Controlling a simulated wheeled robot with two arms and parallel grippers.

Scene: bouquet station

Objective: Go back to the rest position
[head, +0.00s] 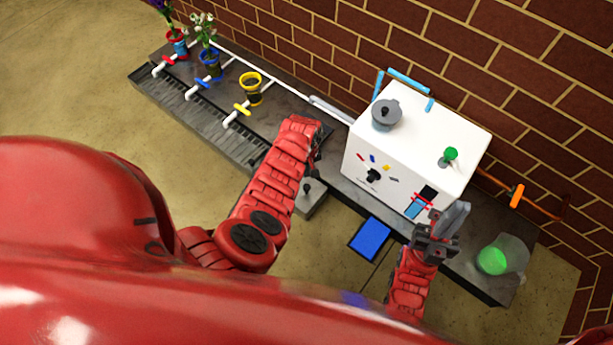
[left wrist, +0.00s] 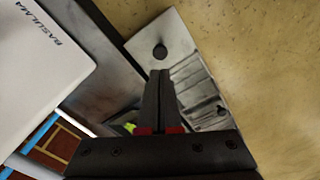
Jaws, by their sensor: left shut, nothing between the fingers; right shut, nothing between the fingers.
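My left gripper (head: 316,146) is over the dark bench, left of the white box (head: 415,140), mostly hidden behind its own wrist in the head view. In the left wrist view its two dark fingers (left wrist: 160,88) are together with nothing between them. They point towards a grey metal plate (left wrist: 178,48) with a round knob. My right gripper (head: 455,220) is shut and empty, in front of the right end of the white box. Both arms reach forward over the bench.
The bench (head: 340,170) runs along a brick wall. Red, blue and yellow pots (head: 251,90) stand by white pipes at the left. The box carries a grey pot (head: 386,114) and a green-topped knob (head: 450,154). A clear vessel with green contents (head: 493,260) is at the right.

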